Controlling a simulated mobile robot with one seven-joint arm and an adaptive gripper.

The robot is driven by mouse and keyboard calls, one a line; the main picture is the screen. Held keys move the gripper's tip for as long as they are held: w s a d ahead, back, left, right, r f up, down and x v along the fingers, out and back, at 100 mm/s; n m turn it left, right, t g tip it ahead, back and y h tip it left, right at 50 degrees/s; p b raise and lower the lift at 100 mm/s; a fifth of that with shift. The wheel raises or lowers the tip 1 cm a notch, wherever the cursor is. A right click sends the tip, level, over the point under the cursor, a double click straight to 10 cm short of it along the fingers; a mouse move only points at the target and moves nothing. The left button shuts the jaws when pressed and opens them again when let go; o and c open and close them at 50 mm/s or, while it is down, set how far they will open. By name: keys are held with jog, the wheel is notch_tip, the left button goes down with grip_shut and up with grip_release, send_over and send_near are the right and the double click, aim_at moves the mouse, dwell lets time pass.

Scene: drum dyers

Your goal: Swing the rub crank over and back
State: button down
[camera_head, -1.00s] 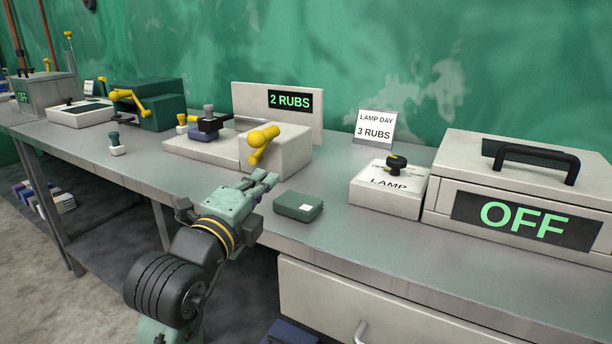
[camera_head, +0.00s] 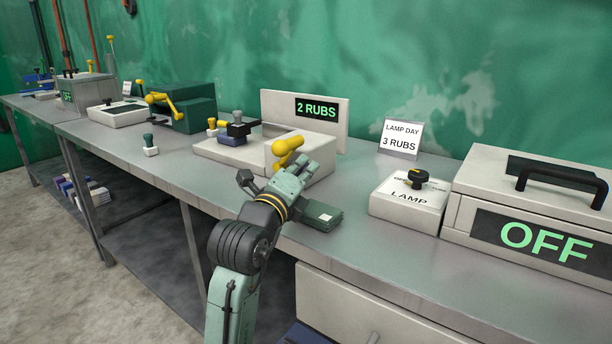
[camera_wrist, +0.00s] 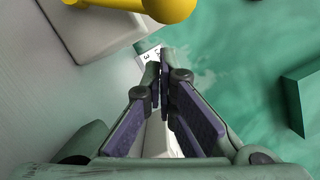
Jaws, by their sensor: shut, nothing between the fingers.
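The rub crank (camera_head: 287,146) is a yellow arm with a thick round grip, on the side of a pale box on the rubbing machine (camera_head: 235,155). The machine's display panel (camera_head: 317,110) reads 2 RUBS. My gripper (camera_head: 311,167) is shut and empty, just right of the crank and in front of the pale box, hiding part of it. In the wrist view, my two fingers (camera_wrist: 163,62) meet at the tips, and the yellow crank grip (camera_wrist: 172,8) shows at the top edge, apart from them. I cannot tell the exact gap.
Farther right are the LAMP switch box (camera_head: 408,200) and a large case reading OFF (camera_head: 530,225). A card (camera_head: 401,138) behind reads LAMP DAY 3 RUBS. A green stamp (camera_head: 150,146) stands at left.

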jog(key=shift+w+a+r, duration=0.45)
jog(key=shift+a, duration=0.2)
jog(key=shift+w+a+r+n+p, duration=0.1)
jog(key=shift+r+n+p, duration=0.25)
jog(key=shift+n+p, duration=0.1)
